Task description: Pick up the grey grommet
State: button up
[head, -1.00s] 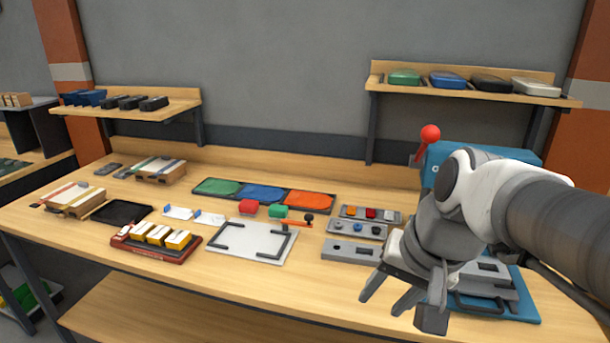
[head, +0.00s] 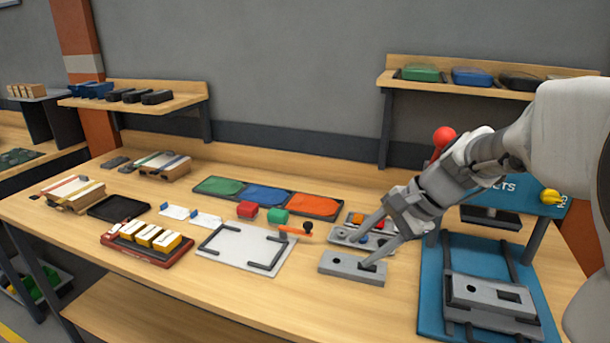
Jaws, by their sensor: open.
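My gripper (head: 371,238) points down and to the left over the small parts tray (head: 337,240), with its fingers apart. Small round parts sit in this tray, a dark one (head: 344,231) and a blue one (head: 362,238) showing left of and between the fingers. I cannot clearly pick out the grey grommet; the right end of the tray, where a greyish round part showed earlier, is behind the fingers. Nothing shows held in the gripper.
A grey block with holes (head: 350,268) lies just in front of the tray. A blue fixture board (head: 430,290) with a clamp stands to the right. A white plate with black brackets (head: 240,245) lies to the left, beside an orange-handled tool (head: 292,231).

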aim_at(344, 234)
jog(key=w+d+f+m+t+y+b, duration=0.1)
jog(key=w+d+f+m, duration=0.3)
jog(key=w+d, duration=0.1)
jog(key=w+d+f+m+t+y+b, duration=0.1)
jog(key=w+d+f+m+t+y, duration=0.1)
jog(key=w+d+f+m, duration=0.2)
jog(key=w+d+f+m+t+y, duration=0.1)
jog(key=w+d+f+m+t, duration=0.1)
jog(key=w+d+f+m, duration=0.3)
jog(key=shift+w+d+y+b, duration=0.15)
jog(key=shift+w+b, duration=0.05)
jog(key=shift+w, duration=0.95)
jog(key=shift+w+d+y+b, duration=0.15)
jog(key=shift+w+b, duration=0.05)
jog(key=shift+w, duration=0.9)
jog(key=shift+w+f, duration=0.15)
jog(key=b+x, duration=0.1)
jog(key=x, duration=1.6)
jog(key=shift+w+b, duration=0.25)
jog(key=shift+b, duration=0.05)
jog(key=shift+d, duration=0.1)
grip_shut()
